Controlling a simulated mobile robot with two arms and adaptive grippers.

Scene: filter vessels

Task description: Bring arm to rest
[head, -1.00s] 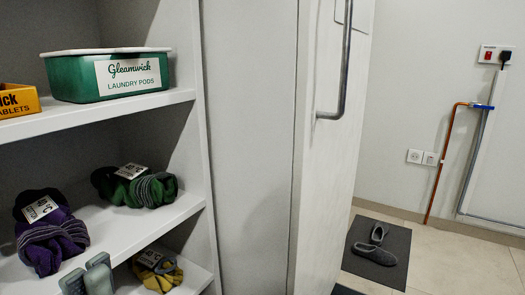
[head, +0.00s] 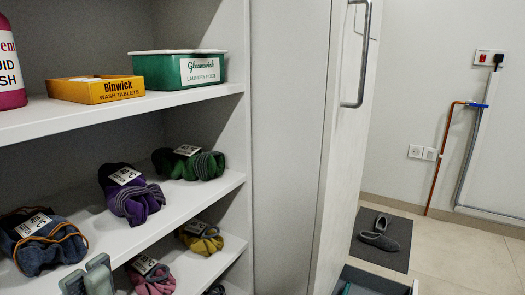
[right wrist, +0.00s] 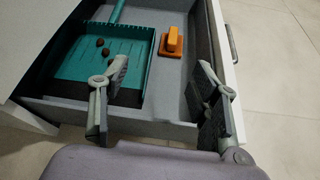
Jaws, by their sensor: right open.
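My left gripper (head: 87,279) shows only by its grey fingertips at the bottom left of the head view, in front of the sock shelves. The fingertips stand close together with nothing visible between them; the rest is below the frame, and I cannot tell if they meet. My right gripper (right wrist: 160,92) is open and empty in the right wrist view, its fingers spread at the near side of an open grey drawer (right wrist: 160,128). The right gripper is not seen in the head view.
The drawer holds a teal dustpan (right wrist: 85,68) with brown bits and an orange-handled object (right wrist: 173,42). Shelves hold a green pod box (head: 160,72), a yellow tablet box (head: 75,93) and rolled socks (head: 135,200). Slippers (head: 378,238) lie on a dark mat (head: 397,258); tiled floor is clear beyond.

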